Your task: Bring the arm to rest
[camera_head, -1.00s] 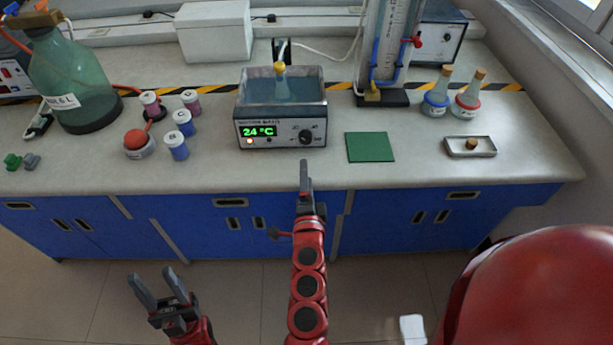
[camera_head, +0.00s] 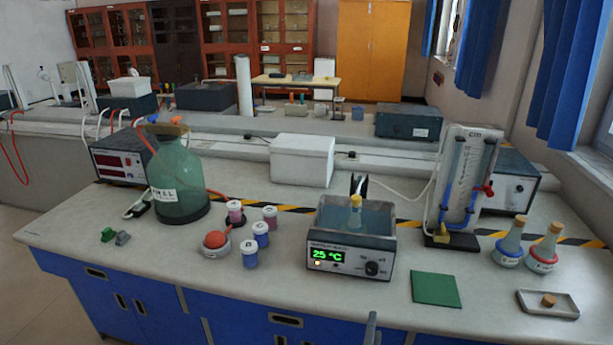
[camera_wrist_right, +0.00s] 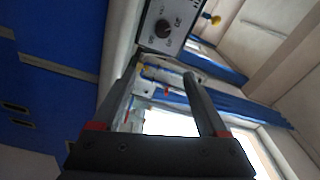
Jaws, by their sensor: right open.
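Only the grey tip of my right gripper (camera_head: 372,328) shows in the head view, at the bottom edge, by the bench's front edge and below the knob of the water bath. The right wrist view shows both fingers of the right gripper (camera_wrist_right: 162,75) spread apart with nothing between them. The water bath (camera_head: 380,243) stands on the bench with a yellow-topped flask (camera_head: 355,216) in it, and its display reads 25 °C. My left gripper is not in view, and the rest of my right arm is out of the head view.
On the bench (camera_head: 120,265) stand a green bottle (camera_head: 180,182), several small jars (camera_head: 249,254), a white box (camera_head: 302,160) and a tube stand (camera_head: 468,180). A green mat (camera_head: 436,289), two stoppered flasks (camera_head: 510,243) and a metal tray (camera_head: 565,310) are at the right.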

